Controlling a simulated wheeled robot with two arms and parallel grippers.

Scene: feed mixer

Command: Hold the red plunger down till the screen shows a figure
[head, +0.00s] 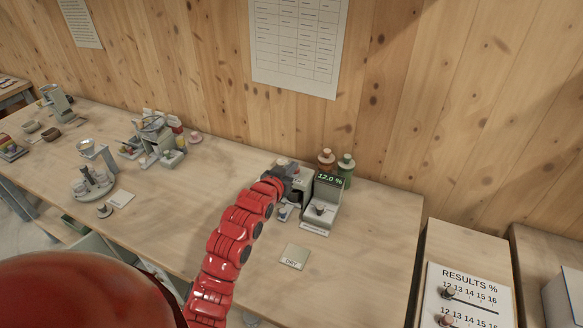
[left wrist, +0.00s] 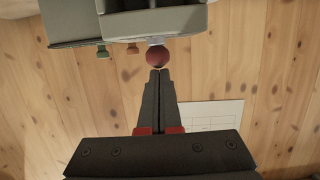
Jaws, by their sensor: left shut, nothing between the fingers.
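The grain meter (head: 322,205) stands near the back of the bench, and its dark screen (head: 329,179) shows "12.0 %" in green. In the left wrist view, the round red plunger (left wrist: 155,57) sits on the edge of the grey meter body (left wrist: 160,22). My left gripper (head: 293,170) is shut and empty beside the meter in the head view. In the left wrist view, its fingertips (left wrist: 158,71) are right at the red knob; I cannot tell whether they touch it. In the head view my gripper hides most of the plunger side. My right gripper is not in view.
A card marked "DRY" (head: 294,257) lies in front. A results board (head: 465,293) is at lower right. Scales and other devices (head: 158,138) stand further left; the bench's front middle is clear.

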